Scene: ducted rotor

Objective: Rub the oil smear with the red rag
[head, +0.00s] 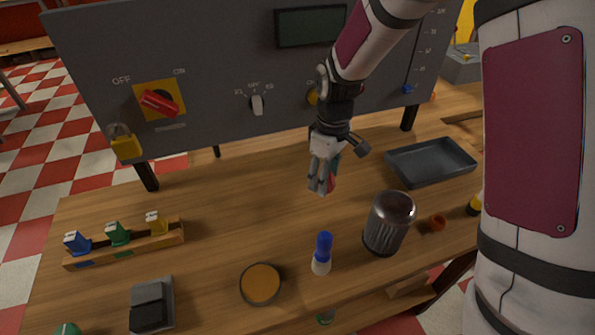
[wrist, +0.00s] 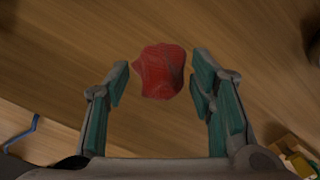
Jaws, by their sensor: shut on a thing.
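My gripper (head: 321,186) is shut on the red rag (wrist: 160,71), low over the middle of the wooden table. In the wrist view the rag is a crumpled red bundle between the teal fingertips of the gripper (wrist: 159,78). I cannot tell whether the rag touches the table. I cannot make out the oil smear in either view.
A grey control panel (head: 220,70) stands behind. A dark metal canister (head: 388,222), blue-capped bottle (head: 322,254) and round orange-topped dish (head: 260,284) stand in front. A grey tray (head: 430,162) is at right, a wooden rack (head: 125,247) at left. The table (head: 235,210) left of my gripper is clear.

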